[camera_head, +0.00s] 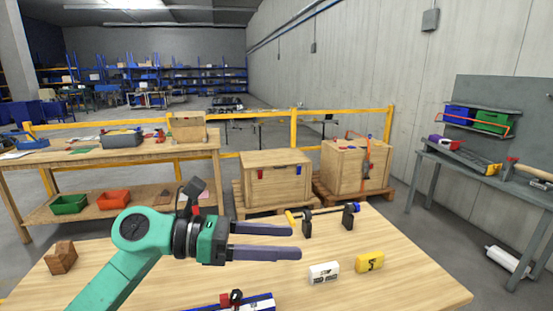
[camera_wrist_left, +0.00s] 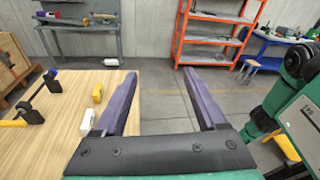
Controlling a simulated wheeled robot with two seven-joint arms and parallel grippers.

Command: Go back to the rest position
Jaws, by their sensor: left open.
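My left gripper (camera_head: 298,241) is open and empty above the wooden table (camera_head: 200,287) in the head view. Its two long dark fingers point right and are apart. In the left wrist view the fingers (camera_wrist_left: 160,76) are spread beyond the table's edge in the picture, with only floor between them. A white block (camera_head: 324,272) and a yellow block (camera_head: 369,262) lie on the table, apart from the fingers. A bar with two black stands (camera_head: 327,220) lies behind the fingers. My right gripper is in neither view.
A blue item with a red knob (camera_head: 240,301) is at the table's near edge, and a brown wooden block (camera_head: 60,257) at its left. Two crates (camera_head: 275,180) stand behind. A grey bench (camera_head: 480,178) is at right. In the wrist view an orange shelf (camera_wrist_left: 217,33) stands beyond open floor.

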